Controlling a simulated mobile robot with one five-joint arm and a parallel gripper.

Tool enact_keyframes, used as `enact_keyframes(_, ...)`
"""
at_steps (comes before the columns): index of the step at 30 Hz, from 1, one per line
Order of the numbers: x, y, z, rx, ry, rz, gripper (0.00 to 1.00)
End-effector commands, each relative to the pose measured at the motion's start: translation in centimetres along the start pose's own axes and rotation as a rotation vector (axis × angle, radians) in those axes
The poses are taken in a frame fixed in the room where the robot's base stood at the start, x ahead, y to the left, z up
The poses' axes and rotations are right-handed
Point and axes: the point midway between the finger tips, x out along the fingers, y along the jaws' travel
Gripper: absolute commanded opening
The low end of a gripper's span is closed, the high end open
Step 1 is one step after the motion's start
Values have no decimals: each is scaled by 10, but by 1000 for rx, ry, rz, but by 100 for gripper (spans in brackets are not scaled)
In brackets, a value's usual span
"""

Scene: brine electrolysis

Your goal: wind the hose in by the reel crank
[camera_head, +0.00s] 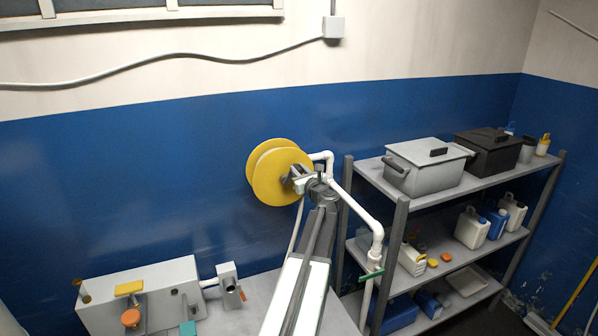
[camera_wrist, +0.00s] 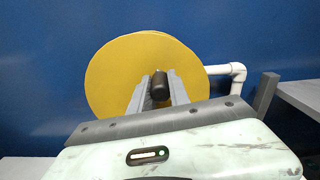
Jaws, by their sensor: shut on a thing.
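The yellow hose reel (camera_head: 278,172) is mounted at the blue wall in the head view, with two round flanges. In the wrist view its front flange (camera_wrist: 150,70) fills the upper middle. The dark crank knob (camera_wrist: 159,86) sits between the fingers of my gripper (camera_wrist: 158,84), in front of the flange, slightly right of its centre. My gripper is shut on the knob; in the head view it (camera_head: 298,180) is at the reel's front face. A pale hose (camera_head: 297,226) hangs down below the reel. The crank arm is hidden behind my gripper.
White pipe (camera_head: 352,208) runs from beside the reel down to a green-handled valve (camera_head: 371,274), close right of my arm. A grey shelf (camera_head: 402,228) with boxes and bottles stands further right. A grey unit (camera_head: 150,295) with coloured knobs sits lower left. The wall left of the reel is clear.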

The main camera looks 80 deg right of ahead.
Motion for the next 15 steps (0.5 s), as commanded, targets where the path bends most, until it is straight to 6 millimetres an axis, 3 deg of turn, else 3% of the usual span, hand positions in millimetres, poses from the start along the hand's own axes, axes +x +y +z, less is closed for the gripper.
enact_keyframes(1,0,0,0,0,0,1,0)
enact_keyframes(2,0,0,0,0,0,1,31)
enact_keyframes(3,0,0,0,0,0,1,42)
enact_keyframes(15,-5,-1,0,-1,0,-2,44)
